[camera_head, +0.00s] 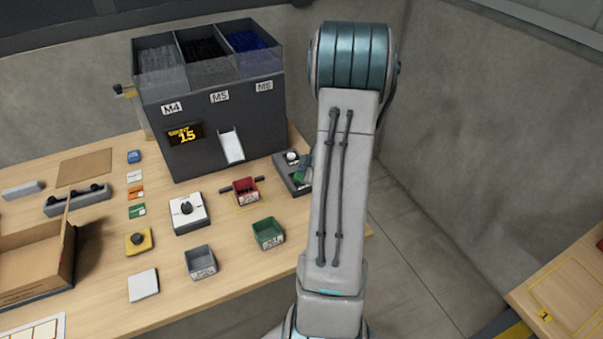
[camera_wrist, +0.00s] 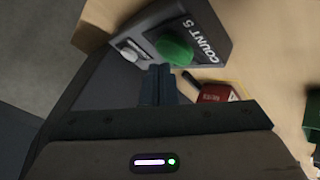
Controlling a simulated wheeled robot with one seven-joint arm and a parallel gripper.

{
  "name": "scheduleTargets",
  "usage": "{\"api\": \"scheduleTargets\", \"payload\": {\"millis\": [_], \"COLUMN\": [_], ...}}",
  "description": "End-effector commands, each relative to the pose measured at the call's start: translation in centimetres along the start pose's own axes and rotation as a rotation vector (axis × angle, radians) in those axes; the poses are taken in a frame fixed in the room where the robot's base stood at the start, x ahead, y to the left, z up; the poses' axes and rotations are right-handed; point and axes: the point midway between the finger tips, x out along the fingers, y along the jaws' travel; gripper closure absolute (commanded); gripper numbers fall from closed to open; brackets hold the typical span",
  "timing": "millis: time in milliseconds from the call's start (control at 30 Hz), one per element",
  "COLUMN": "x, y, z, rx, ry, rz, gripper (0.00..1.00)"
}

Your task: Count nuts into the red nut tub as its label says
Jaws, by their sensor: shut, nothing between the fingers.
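The red nut tub (camera_head: 246,191) stands below the feeder's chute (camera_head: 231,147), and part of it shows in the wrist view (camera_wrist: 216,92). Its label is too small to read. The dark feeder (camera_head: 220,125) has bins marked M4, M5 and M6; its yellow display (camera_head: 185,135) reads 15. The count box (camera_head: 292,180) is partly hidden by my arm. In the wrist view its face reads "COUNT 5" beside a green button (camera_wrist: 175,49) and a white button (camera_wrist: 131,52). My gripper (camera_wrist: 160,70) is shut and empty, its tips close to the green button; contact cannot be told.
A green tub (camera_head: 268,233), a grey tub (camera_head: 201,262) and a white block with a black knob (camera_head: 188,212) stand nearby. A yellow block with a knob (camera_head: 139,242) and a cardboard box (camera_head: 35,260) are at the left. The table ends right of the count box.

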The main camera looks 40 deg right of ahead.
Motion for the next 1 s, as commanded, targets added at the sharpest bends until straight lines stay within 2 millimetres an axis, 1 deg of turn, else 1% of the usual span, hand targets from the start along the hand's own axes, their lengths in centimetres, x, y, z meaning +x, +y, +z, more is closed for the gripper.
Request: {"api": "scheduleTargets", "payload": {"millis": [33, 300, 433, 900, 1000], "x": [-0.3, -0.2, -0.5, -3.6, -3.8], "y": [0.2, 0.2, 0.4, 2.7, 2.8], "z": [-0.2, -0.2, -0.4, -2.7, -2.8], "rx": [0.0, 0.0, -0.001, -0.001, -0.001], "ry": [0.0, 0.001, 0.001, 0.001, 0.001], "rz": [0.0, 0.001, 0.001, 0.001, 0.0], "gripper": [1.0, 1.0, 1.0, 1.0, 1.0]}}
